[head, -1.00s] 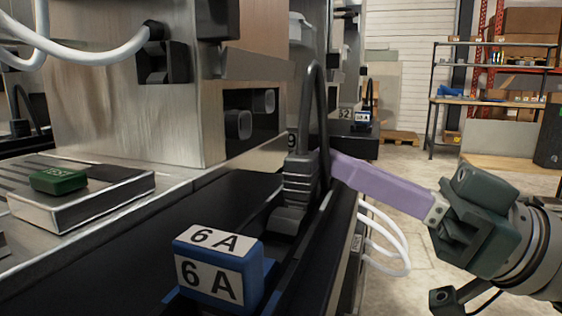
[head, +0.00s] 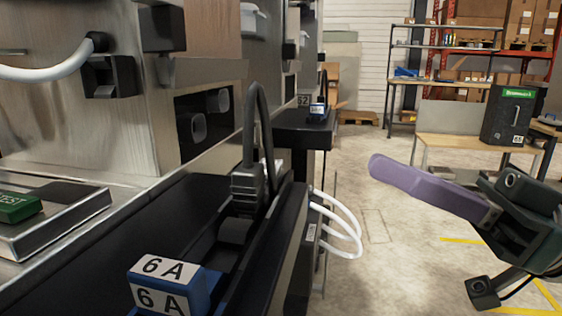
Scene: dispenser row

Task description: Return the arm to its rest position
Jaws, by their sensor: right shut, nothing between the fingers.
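My right gripper (head: 388,168) is at the right of the head view, with long purple fingers pointing left. Its fingers are shut with nothing between them. It hangs in free air over the floor, apart from the dispenser row on the left. A blue block labelled 6A (head: 170,285) stands in the foreground on the black ledge. A black plug with a looped cable (head: 250,185) stands upright behind it. My left gripper is not in view.
A green TEST button (head: 18,207) sits on a metal box at left. White hoses (head: 345,235) bulge from the ledge's right side. A workbench (head: 470,146) with a dark box (head: 510,112) stands behind. The floor (head: 385,270) between is clear.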

